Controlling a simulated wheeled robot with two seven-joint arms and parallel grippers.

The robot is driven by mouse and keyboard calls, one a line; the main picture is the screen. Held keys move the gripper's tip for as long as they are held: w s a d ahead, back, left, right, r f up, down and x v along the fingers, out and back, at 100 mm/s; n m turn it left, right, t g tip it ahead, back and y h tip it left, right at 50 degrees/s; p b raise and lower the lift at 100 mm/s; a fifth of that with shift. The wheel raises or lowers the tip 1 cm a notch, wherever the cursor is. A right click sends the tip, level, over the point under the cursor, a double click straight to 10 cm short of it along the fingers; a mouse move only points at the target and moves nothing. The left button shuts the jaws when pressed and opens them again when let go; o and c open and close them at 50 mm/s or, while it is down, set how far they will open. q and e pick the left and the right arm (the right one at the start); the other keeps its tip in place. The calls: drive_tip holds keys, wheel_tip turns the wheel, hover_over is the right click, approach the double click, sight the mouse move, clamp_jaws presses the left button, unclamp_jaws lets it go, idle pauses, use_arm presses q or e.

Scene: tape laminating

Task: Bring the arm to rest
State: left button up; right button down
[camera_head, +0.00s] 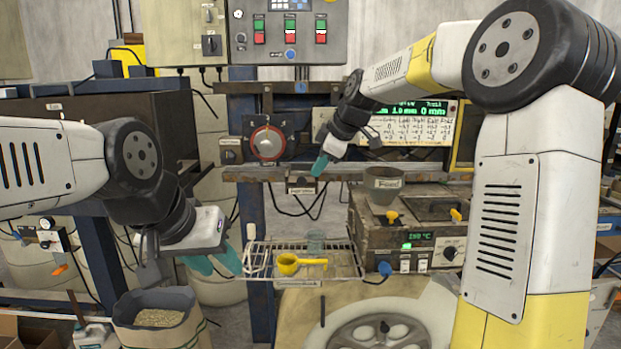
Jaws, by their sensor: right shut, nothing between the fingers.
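My right arm comes in from the right, and its gripper (320,165) points down in front of the machine's shelf rail. Its teal fingertips are together with nothing between them. My left gripper (214,264) hangs at the left, above and to the left of the wire rack (345,272). Its two teal fingertips look apart, and I see nothing held between them.
A grey cup (383,184) stands on the heater box (375,236). A bag of pellets (158,317) stands at lower left. A red dial (267,143) is behind.

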drive_tip(key=s+d+f+m, duration=0.2)
drive_tip(key=s+m, duration=0.3)
drive_tip(key=s, duration=0.6)
drive_tip(key=s+d+f+m+h, duration=0.1)
drive_tip(key=s+d+m, duration=0.4)
drive_tip(key=s, duration=0.6)
drive_tip(key=s+d+f+m+h, duration=0.1)
drive_tip(key=s+d+f+m, duration=0.2)
drive_tip(key=s, duration=0.8)
drive_tip(key=shift+d+m, duration=0.55)
drive_tip(key=shift+m, duration=0.65)
